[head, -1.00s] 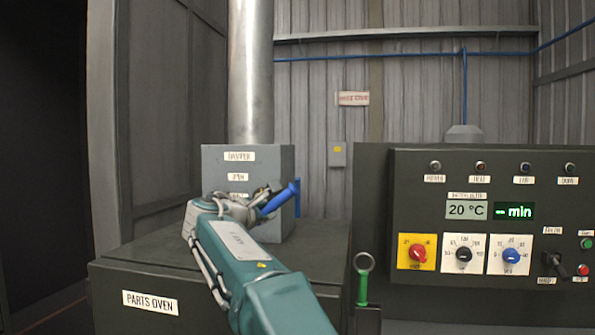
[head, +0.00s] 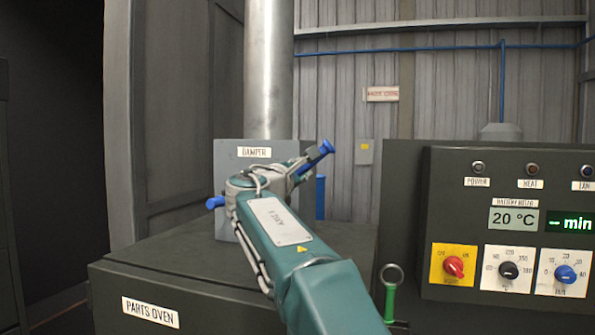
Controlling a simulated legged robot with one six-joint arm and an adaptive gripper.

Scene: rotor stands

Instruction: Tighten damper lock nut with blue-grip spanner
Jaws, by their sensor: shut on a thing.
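My gripper (head: 300,168) is in front of the grey damper box (head: 229,165), at its right side. It is shut on the blue-grip spanner (head: 318,157), whose grip points up and right. The spanner's head is hidden or too small to tell. The box carries a "DAMPER" label (head: 254,152) and sits on the parts oven at the foot of a metal duct (head: 268,70). A small blue piece (head: 215,202) shows left of my wrist; I cannot tell what it belongs to. The damper lock nut is not visible, and my arm covers much of the box front.
The parts oven (head: 190,245) has a bare top around the box. A green-handled tool with a ring end (head: 390,292) stands upright at the right front. The control panel (head: 462,215) with knobs and displays is on the right. An upright blue cylinder (head: 320,197) shows behind my gripper.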

